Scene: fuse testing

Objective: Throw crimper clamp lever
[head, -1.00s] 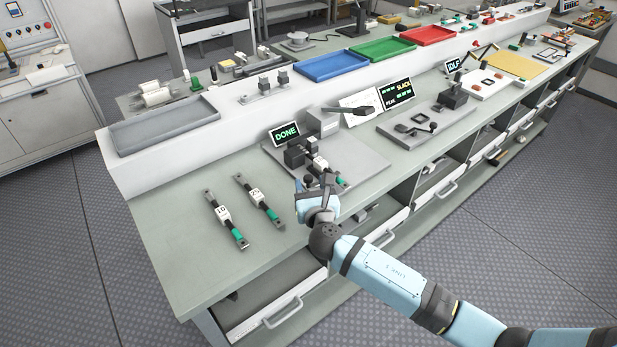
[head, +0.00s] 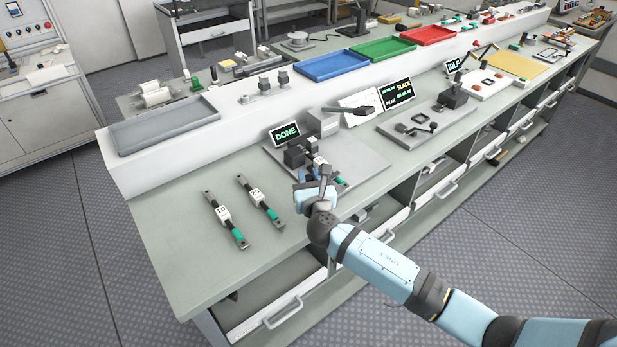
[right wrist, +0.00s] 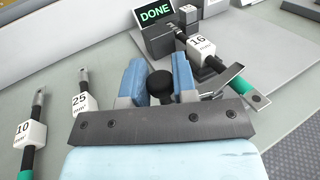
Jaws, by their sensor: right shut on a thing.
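The crimper stands on a grey plate (head: 352,154) at the near left of the bench, with a black block (head: 294,156) and a small screen (head: 285,134) reading DONE. A lug piece labelled 16 (right wrist: 201,45), with a green end, lies in it; in the head view it is mostly behind my gripper. My right gripper (head: 313,176) is at the plate's front edge. In the right wrist view its blue fingers (right wrist: 158,80) are closed around a round black knob (right wrist: 160,84), seemingly that of the clamp lever. The lever's shaft is hidden. My left gripper is not in view.
Two lug pieces, labelled 10 (head: 224,214) and 25 (head: 256,194), lie on the bench left of the crimper. A second station (head: 427,122) with a SLACK screen (head: 397,93) stands to the right. Blue (head: 334,65), green (head: 381,50) and red (head: 427,36) trays sit on the ledge behind.

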